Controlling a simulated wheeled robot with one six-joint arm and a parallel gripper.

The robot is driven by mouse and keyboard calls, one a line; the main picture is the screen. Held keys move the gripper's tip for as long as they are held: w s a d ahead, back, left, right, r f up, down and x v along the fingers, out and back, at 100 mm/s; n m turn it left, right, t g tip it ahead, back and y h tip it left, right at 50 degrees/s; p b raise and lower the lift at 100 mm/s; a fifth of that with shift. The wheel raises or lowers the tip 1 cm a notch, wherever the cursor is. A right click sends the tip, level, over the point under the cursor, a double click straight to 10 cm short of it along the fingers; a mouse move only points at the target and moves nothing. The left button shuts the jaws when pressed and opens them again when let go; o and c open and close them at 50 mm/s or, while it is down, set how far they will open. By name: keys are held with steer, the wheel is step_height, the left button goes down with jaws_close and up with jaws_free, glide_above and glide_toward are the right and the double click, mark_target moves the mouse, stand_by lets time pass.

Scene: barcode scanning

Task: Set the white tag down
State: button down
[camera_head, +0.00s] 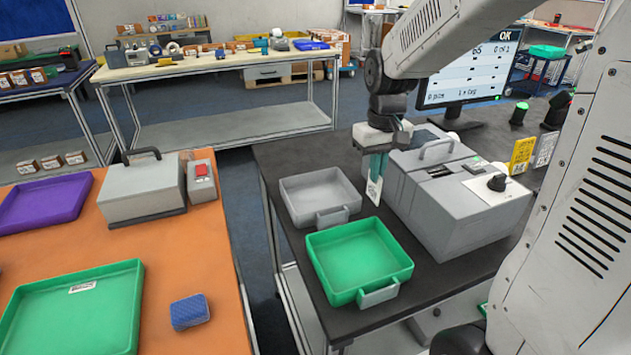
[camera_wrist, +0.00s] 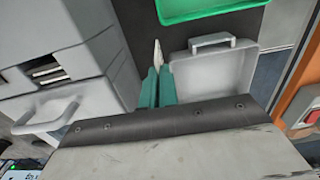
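The white tag (camera_head: 374,190) hangs below my gripper (camera_head: 376,172) in the head view, upright above the dark table. My gripper's teal fingers are closed together on its upper part. In the wrist view the tag (camera_wrist: 158,54) shows as a thin white strip, seen nearly edge-on, between the two teal fingertips (camera_wrist: 157,75). The gripper is between the grey tray (camera_head: 318,190) on its left and the grey machine (camera_head: 450,200) on its right, in the head view.
A green tray (camera_head: 358,252) stands in front of the grey tray on the dark table (camera_head: 283,240). A monitor (camera_head: 472,75) stands behind the machine. Yellow and white cards (camera_head: 522,155) stand at the right. An orange table (camera_head: 190,255) with trays is at the left.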

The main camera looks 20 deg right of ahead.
steer(key=shift+w+a+f, duration=0.8)
steer(key=shift+w+a, duration=0.8)
steer(key=shift+w, duration=0.05)
steer(key=shift+w+a+f, duration=0.8)
steer(key=shift+w+a, duration=0.75)
steer(key=shift+w, duration=0.05)
steer(key=shift+w+a+f, duration=0.8)
steer(key=shift+w+a, duration=0.8)
steer(key=shift+w, duration=0.05)
steer(key=shift+f, duration=0.2)
steer(key=c, duration=1.7)
jaws_free()
steer(key=shift+r, duration=0.15)
step_height(320, 180, up, 12)
steer(key=s+r, duration=0.3)
steer(key=s, duration=0.4)
steer(key=shift+t, duration=0.6)
steer(key=s+f, duration=0.1)
steer(key=s, duration=0.7)
steer(key=s+d, duration=0.1)
steer(key=s, duration=0.7)
steer(key=s+d+f, duration=0.1)
steer(key=s, duration=0.8)
steer(key=shift+d+f, duration=0.25)
steer(key=shift+f, duration=0.1)
